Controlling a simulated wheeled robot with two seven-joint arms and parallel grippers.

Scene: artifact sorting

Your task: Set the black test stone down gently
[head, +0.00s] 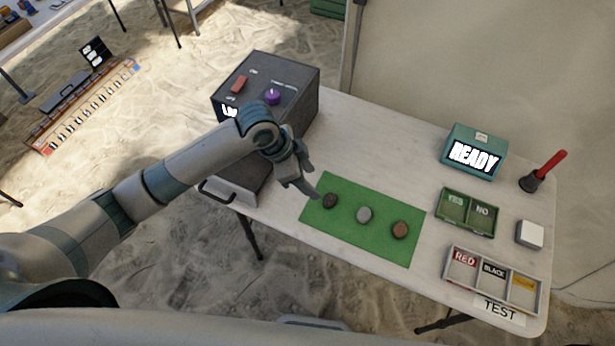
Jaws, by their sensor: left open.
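Three stones lie in a row on a green mat (345,237) on the table. The darkest, the black test stone (330,201), is at the left end. A grey stone (364,215) is in the middle and a brown stone (400,229) is at the right. My left gripper (308,191) is open, with its fingertips just left of the black stone at the mat's upper left edge. I cannot tell whether a fingertip touches the stone. My right gripper is not in view.
A dark machine (290,75) with a purple knob and an open drawer (232,190) stands at the left. A teal READY box (474,152), a green YES/NO tray (467,233), a RED/BLACK tray (450,268), a white block (530,233) and a red-handled tool (550,165) are at the right.

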